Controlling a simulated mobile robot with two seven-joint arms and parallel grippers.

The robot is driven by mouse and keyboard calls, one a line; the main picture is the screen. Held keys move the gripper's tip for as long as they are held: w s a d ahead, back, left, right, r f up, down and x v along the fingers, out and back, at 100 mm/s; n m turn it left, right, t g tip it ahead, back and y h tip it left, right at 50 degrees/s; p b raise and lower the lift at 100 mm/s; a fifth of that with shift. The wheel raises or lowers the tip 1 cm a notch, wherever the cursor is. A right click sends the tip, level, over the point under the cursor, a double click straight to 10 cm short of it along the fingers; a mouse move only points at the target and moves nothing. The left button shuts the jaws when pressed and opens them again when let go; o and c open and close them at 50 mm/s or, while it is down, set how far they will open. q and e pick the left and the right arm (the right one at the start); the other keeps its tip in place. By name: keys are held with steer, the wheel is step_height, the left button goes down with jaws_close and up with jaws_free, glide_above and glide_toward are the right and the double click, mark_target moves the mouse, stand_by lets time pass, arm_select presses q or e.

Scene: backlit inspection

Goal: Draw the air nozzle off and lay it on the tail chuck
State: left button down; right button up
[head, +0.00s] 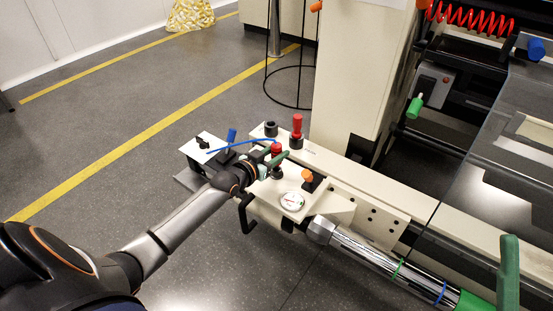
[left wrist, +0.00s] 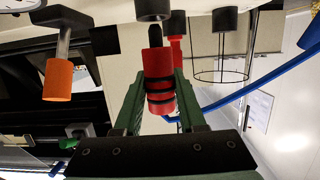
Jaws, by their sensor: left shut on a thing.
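My left gripper (head: 270,160) has its green fingers shut on a red cylinder with black bands, the air nozzle (head: 277,149). In the left wrist view the nozzle (left wrist: 159,82) sits between the fingers, its black neck pointing at a black ring-shaped chuck (left wrist: 152,9). A small gap seems to show between them; contact is hard to judge. In the head view an empty black chuck (head: 270,128) stands at the far end of the cream plate, probably the tail chuck; it seems to be the other ring (left wrist: 224,22) in the wrist view. My right gripper is not in view.
A red-topped post (head: 297,126) stands close beside the far chuck. An orange knob (head: 307,177) and a round gauge (head: 292,201) are near the gripper. A blue hose (head: 240,144) crosses beside the gripper. A cream column (head: 360,75) rises behind.

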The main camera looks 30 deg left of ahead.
arm_select(q)
steer(key=shift+r+p, duration=1)
steer(key=shift+r, duration=0.1)
steer(key=shift+s+d, duration=0.1)
